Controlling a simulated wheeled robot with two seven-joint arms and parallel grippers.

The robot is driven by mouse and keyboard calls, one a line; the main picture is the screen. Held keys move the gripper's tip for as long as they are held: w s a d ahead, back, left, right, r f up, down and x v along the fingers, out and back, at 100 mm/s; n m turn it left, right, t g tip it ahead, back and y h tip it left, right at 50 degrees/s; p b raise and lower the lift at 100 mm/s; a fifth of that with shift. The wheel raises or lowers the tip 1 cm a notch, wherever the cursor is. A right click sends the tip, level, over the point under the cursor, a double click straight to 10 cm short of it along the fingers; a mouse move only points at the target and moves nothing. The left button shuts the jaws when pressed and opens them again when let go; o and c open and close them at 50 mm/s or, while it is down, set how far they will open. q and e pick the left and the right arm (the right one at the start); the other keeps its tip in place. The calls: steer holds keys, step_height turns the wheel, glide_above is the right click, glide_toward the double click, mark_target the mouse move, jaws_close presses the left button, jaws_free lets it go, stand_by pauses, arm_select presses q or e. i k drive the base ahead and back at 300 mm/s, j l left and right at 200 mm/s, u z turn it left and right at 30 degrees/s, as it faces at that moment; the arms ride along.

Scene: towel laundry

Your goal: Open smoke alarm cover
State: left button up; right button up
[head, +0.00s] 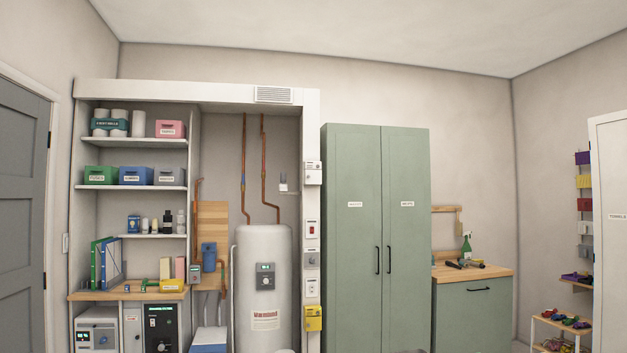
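No device in the head view is clearly readable as the smoke alarm. A small white box (313,173) with a dark marking is fixed high on the white post right of the water heater. It may be the alarm, but its label is too small to read. Its front looks closed. Below it on the same post are a red switch (311,230), a grey unit (310,260), a white plate (311,288) and a yellow box (312,318). Neither of my grippers is in view.
A white water heater (263,320) stands in the alcove beside loaded shelves (134,188). A tall green cabinet (354,270) with shut doors stands close right of the post. A wooden-topped counter (475,274) is farther right. A grey door (20,210) is at left.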

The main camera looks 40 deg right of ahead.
mark_target(312, 176)
steer(key=z, duration=0.4)
steer(key=i+z, duration=0.15)
steer(key=i, duration=1.3)
steer(key=i+j+z, duration=0.15)
steer(key=i, duration=1.3)
steer(key=i+z, duration=0.4)
steer(key=i, duration=0.25)
steer(key=i+j+z, duration=0.2)
steer(key=i+z, duration=0.15)
steer(key=i, duration=0.35)
steer(key=i+l+z, duration=0.15)
steer(key=z, duration=0.25)
steer(key=i+z, duration=0.75)
steer(key=i+j+z, duration=0.1)
steer(key=z, duration=0.25)
steer(key=i+z, duration=0.45)
steer(key=i, duration=0.95)
steer(key=i+u, duration=0.25)
steer(key=i, duration=0.75)
